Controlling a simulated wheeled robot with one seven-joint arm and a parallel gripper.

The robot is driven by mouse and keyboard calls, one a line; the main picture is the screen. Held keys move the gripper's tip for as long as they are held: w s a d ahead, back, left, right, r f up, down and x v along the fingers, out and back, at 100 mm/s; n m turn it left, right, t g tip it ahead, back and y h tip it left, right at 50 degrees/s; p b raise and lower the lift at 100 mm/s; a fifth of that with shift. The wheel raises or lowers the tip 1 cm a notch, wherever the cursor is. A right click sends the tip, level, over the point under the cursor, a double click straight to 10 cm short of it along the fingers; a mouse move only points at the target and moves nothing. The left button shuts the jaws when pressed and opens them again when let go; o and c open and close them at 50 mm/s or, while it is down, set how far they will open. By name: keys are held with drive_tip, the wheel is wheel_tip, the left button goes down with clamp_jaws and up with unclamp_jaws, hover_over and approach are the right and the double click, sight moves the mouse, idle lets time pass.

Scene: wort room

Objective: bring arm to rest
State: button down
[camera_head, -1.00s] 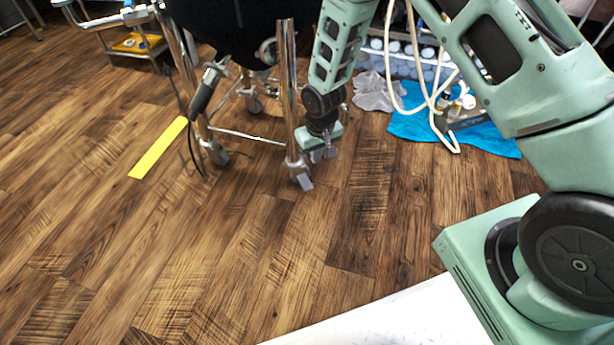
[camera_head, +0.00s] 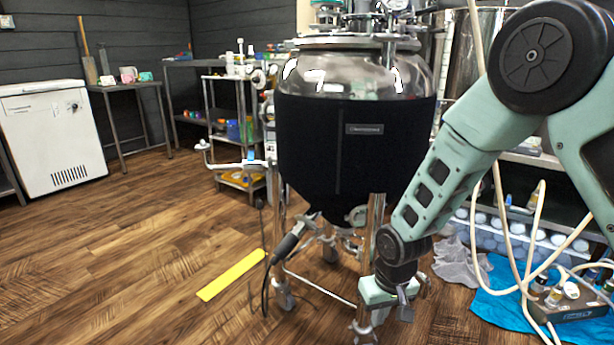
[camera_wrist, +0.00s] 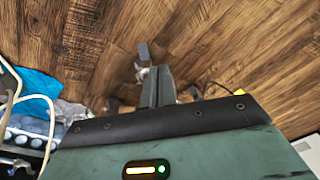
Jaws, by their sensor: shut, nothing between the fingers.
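My gripper (camera_head: 404,303) hangs at the end of my green arm at the right of the head view, low in front of the legs of a steel-framed vessel. Its fingers point down toward the floor, shut and empty. In the wrist view the closed fingers (camera_wrist: 157,86) show above the wooden floor, with nothing held. My arm is bent, with its elbow high at the right and its forearm sloping down to the left. From the head view I cannot tell whether the gripper touches the vessel's frame.
The black-jacketed vessel (camera_head: 355,150) stands on wheeled steel legs beside my forearm. Hoses (camera_head: 507,225) and a blue cloth (camera_head: 497,306) lie at right, near a grey rag (camera_head: 458,262). A yellow strip (camera_head: 231,275) marks the floor. A white cabinet (camera_head: 52,140) stands far left; the left floor is clear.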

drive_tip(key=s+a+r+n+p, duration=0.2)
drive_tip(key=s+a+r+n, duration=0.15)
drive_tip(key=s+r, duration=1.1)
drive_tip(key=s+d+r+n+p, duration=0.1)
drive_tip(key=s+d+r+p, duration=0.1)
drive_tip(key=s+r, duration=0.8)
wheel_tip(320, 180, up, 36)
drive_tip(key=p, duration=3.7)
drive_tip(key=shift+s+a+g, duration=0.25)
drive_tip(key=shift+s+g, duration=0.15)
drive_tip(key=shift+s, duration=0.05)
drive_tip(key=shift+d+f, duration=0.1)
